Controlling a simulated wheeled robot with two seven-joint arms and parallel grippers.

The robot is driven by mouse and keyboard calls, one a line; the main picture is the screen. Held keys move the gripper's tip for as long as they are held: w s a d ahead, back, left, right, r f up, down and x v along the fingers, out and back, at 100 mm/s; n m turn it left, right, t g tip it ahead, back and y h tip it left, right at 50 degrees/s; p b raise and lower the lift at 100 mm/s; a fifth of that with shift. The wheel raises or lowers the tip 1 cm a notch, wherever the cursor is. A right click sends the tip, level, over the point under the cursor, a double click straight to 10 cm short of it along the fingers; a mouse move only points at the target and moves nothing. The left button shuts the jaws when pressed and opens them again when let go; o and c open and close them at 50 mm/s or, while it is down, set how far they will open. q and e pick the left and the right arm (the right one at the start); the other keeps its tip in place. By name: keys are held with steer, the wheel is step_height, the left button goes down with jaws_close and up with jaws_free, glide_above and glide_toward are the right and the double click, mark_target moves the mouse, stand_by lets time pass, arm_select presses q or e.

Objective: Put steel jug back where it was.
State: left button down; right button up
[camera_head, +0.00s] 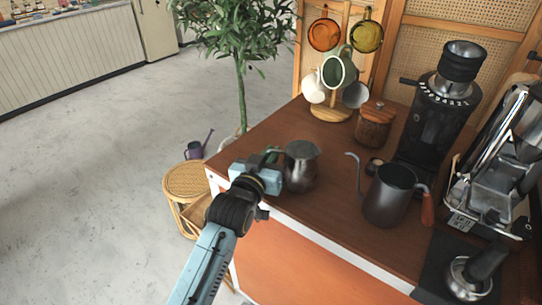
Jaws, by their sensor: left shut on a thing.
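The steel jug (301,166) is upright at the left part of the wooden counter (335,211), near its front edge. My left gripper (277,168) comes in from the lower left and is shut on the jug's left side, where its handle would be. The fingers and the handle are mostly hidden. I cannot tell whether the jug's base touches the counter. My right gripper is not in view.
A dark gooseneck kettle (388,195) stands right of the jug. Behind are a wooden-lidded jar (374,127), a mug tree (329,111) with several mugs, a black grinder (434,120) and an espresso machine (490,185). Counter space between jug and kettle is clear.

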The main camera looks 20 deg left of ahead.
arm_select(q)
steer(key=c, duration=2)
jaws_free()
steer(key=shift+f, duration=0.1)
steer(key=o, duration=0.5)
steer(key=shift+c, duration=0.2)
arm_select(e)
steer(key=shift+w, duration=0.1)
arm_select(q)
steer(key=shift+r, duration=0.25)
steer(key=s+a+p, duration=0.1)
steer(key=s, duration=1.1)
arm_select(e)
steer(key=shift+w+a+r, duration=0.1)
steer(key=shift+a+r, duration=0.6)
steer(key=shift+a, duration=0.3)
arm_select(q)
steer(key=shift+a, duration=0.1)
